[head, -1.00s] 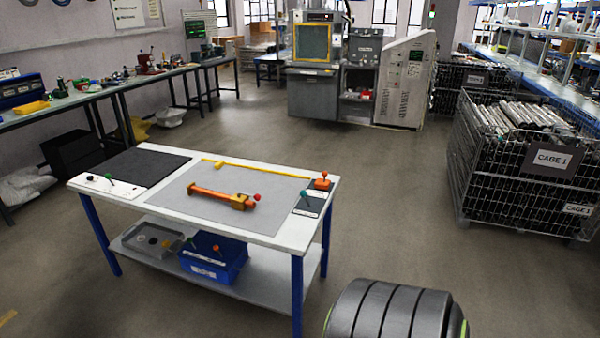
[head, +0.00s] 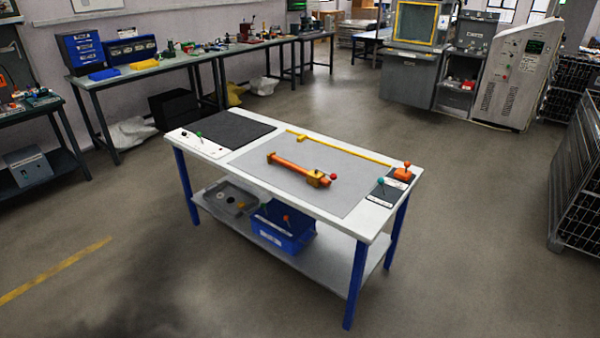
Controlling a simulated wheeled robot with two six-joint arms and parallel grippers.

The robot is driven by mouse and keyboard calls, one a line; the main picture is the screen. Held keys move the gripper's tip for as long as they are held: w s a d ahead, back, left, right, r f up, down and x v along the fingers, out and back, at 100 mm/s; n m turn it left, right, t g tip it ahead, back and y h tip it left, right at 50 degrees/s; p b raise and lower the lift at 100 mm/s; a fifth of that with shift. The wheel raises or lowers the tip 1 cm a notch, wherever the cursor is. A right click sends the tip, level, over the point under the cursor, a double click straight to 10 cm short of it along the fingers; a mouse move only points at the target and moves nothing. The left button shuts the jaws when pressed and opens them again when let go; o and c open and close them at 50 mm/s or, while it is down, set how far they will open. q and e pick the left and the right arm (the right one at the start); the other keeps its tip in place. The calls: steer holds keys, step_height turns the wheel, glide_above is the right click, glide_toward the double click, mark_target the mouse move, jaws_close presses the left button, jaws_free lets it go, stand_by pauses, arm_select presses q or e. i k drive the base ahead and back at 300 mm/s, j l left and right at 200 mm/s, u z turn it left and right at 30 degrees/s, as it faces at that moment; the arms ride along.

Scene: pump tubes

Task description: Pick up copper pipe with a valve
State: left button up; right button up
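A copper pipe (head: 294,168) lies on the grey mat (head: 258,168) on the white-topped table. Neither of my grippers shows in the head view.
The table (head: 373,232) has blue legs. A black mat (head: 232,128), a yellow bar (head: 345,150) and an orange block (head: 402,174) are on it. Its lower shelf holds a blue bin (head: 285,237) and a grey tray (head: 226,199). Open floor surrounds the table.

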mark_target(318, 179)
steer(key=i+z, duration=0.3)
steer(key=i, duration=0.8)
